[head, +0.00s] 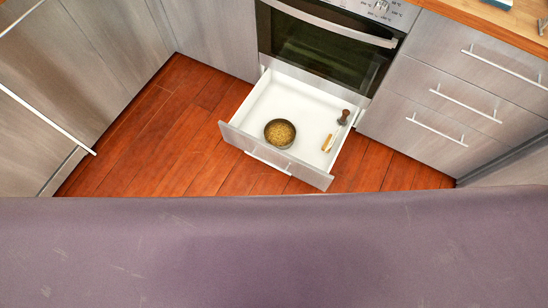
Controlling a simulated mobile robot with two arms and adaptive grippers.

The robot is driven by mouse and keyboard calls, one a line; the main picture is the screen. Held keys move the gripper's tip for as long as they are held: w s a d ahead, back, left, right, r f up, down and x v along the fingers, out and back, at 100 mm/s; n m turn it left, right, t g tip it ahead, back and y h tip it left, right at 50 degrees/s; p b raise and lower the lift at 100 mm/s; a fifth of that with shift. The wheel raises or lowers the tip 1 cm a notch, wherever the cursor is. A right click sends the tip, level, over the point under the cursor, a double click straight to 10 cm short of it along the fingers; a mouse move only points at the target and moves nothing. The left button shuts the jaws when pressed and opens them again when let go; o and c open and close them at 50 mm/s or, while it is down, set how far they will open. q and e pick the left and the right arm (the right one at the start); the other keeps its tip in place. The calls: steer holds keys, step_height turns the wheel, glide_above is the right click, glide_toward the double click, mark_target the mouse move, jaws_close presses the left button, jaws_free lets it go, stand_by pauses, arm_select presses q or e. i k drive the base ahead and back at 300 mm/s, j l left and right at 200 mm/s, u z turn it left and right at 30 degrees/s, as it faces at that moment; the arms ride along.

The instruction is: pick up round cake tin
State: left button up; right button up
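The round cake tin (280,132) is a small dark-rimmed round tin with a golden-brown inside.
A small dark brown object (344,117) and a light wooden-looking piece (327,143) lie at the drawer's right side. The oven (325,45) stands behind. Steel cabinets flank it. Red-brown wooden floor (150,140) is clear on the left. A purple-grey surface (280,245) fills the foreground.

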mark_target(280, 132)
steer(key=i+j+z, duration=0.2)
steer(key=z, duration=0.3)
steer(key=i+j+z, duration=0.1)
steer(key=j+z, duration=0.35)
steer(key=i+j+z, duration=0.1)
steer(key=j+z, duration=0.15)
steer(key=z, duration=0.25)
